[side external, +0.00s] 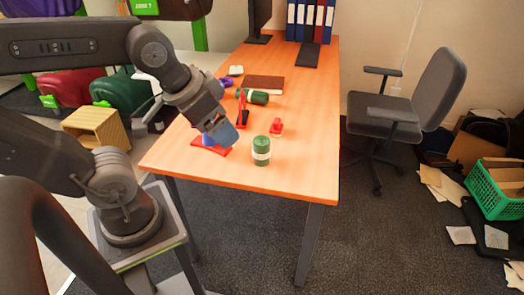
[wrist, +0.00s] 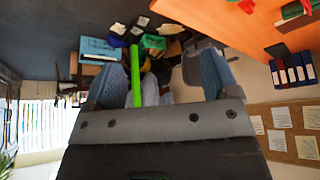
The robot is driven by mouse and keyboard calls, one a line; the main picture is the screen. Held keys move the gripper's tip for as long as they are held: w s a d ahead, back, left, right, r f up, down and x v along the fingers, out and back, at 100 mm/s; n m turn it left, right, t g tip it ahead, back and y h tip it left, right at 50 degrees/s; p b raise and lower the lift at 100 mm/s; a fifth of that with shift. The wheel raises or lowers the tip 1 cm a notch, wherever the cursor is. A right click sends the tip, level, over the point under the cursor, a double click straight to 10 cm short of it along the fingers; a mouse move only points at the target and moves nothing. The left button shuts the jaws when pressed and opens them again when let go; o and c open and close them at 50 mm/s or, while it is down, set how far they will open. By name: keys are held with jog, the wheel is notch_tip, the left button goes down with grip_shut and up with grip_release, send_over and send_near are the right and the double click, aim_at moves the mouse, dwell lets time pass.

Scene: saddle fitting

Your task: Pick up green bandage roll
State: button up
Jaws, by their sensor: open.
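A green roll with a pale band (side external: 261,150) stands upright near the front right of the orange table. A second green roll with a pale band (side external: 252,97) lies on its side farther back. I cannot tell from the frames which is the bandage roll. My gripper (side external: 222,134), with blue fingers, is over the table to the left of the upright roll, apart from it. In the wrist view my gripper (wrist: 162,78) has its two fingers wide apart, with no roll between them; a bright green strip shows in the background there.
On the table (side external: 310,165) are a red-and-blue item (side external: 203,146) by my gripper, a small red item (side external: 276,126), a red stand (side external: 241,108) and a brown book (side external: 264,83). A chair (side external: 400,105) stands to the right. The table's right front is clear.

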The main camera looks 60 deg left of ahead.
jog(key=shift+o, duration=1.1)
jog(key=n+g+y, duration=0.1)
jog(key=n+g, duration=0.5)
jog(key=n, duration=1.4)
send_over(262, 140)
jog(key=d, duration=0.1)
notch_tip(262, 140, down, 17)
jog(key=f, duration=0.4)
jog(key=a+f, duration=0.1)
jog(key=f, duration=0.8)
jog(key=shift+s+a+f, duration=0.1)
jog(key=shift+a+f, duration=0.05)
jog(key=shift+f, duration=0.2)
jog(key=shift+c, duration=0.3)
